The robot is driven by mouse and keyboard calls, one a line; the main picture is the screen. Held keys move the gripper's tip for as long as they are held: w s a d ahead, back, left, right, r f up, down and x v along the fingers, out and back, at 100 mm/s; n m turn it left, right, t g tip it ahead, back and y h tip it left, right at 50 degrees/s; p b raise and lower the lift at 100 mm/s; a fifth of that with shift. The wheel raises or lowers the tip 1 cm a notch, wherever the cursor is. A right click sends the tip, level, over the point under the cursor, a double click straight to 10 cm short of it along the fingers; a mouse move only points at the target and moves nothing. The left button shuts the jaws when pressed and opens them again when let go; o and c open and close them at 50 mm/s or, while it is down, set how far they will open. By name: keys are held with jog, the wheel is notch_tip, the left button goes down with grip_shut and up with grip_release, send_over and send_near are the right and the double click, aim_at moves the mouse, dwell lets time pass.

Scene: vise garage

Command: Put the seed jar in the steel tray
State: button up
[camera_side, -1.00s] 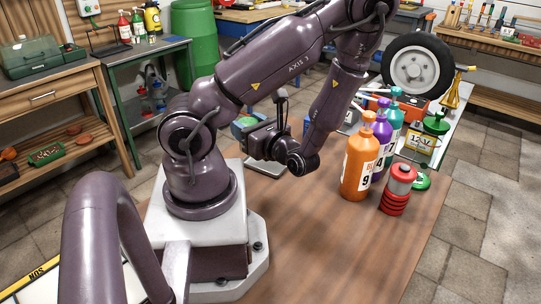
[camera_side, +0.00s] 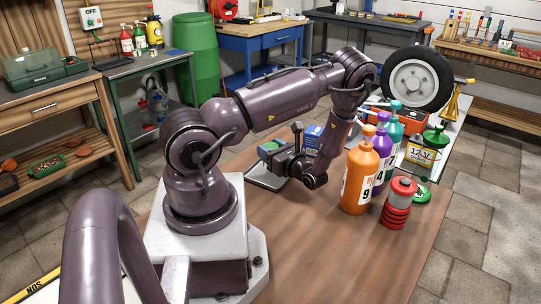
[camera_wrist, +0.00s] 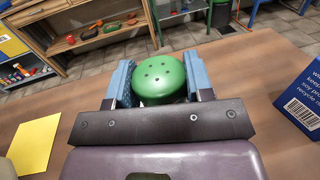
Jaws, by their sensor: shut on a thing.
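The seed jar (camera_wrist: 165,79) has a green lid with small holes, and its pale body is mostly hidden in the wrist view. My gripper (camera_wrist: 165,82) has blue finger pads on both sides of the jar and is shut on it. In the side view the jar's green lid (camera_side: 268,147) shows at the left of my gripper (camera_side: 276,154), in front of the blue box. The steel tray (camera_side: 262,179) is on the bench below them, partly covered by my gripper. I cannot tell whether the jar touches the tray.
A blue box (camera_side: 312,138) stands just behind my gripper. A yellow sheet (camera_wrist: 33,146) lies left in the wrist view. The front of the bench is clear.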

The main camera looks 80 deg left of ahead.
jog(key=shift+f, duration=1)
jog(key=shift+f, duration=0.1)
jog(key=o, duration=0.9)
jog(key=shift+d, duration=0.1)
jog(key=v, duration=1.2)
